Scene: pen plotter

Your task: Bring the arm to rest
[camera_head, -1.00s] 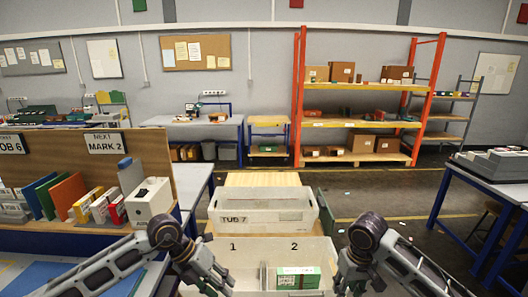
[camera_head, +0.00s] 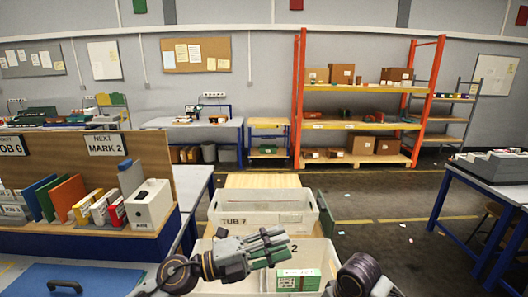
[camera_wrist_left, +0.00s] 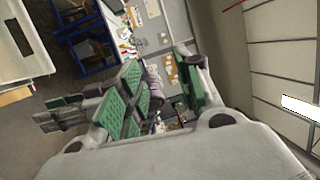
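My left gripper (camera_head: 280,246) is raised in front of the tubs, fingers pointing right in the head view. Its green-padded fingers stand apart with nothing between them; the left wrist view also shows this gap (camera_wrist_left: 165,85). The gripper hides the label 1 area of the front tub (camera_head: 328,258). A green and white carton (camera_head: 298,281) lies in that tub, in the compartment marked 2, below and apart from the gripper. Of my right arm (camera_head: 358,274) only a dark joint and a link show at the bottom edge; its gripper is out of view.
A grey tub marked TUB 7 (camera_head: 240,221) stands behind the front tub. At left a bench holds a rack of binders and boxes (camera_head: 70,205) and a blue lid-like panel with a handle (camera_head: 85,280). Another table (camera_head: 490,187) stands at right. Open floor (camera_head: 380,200) lies between.

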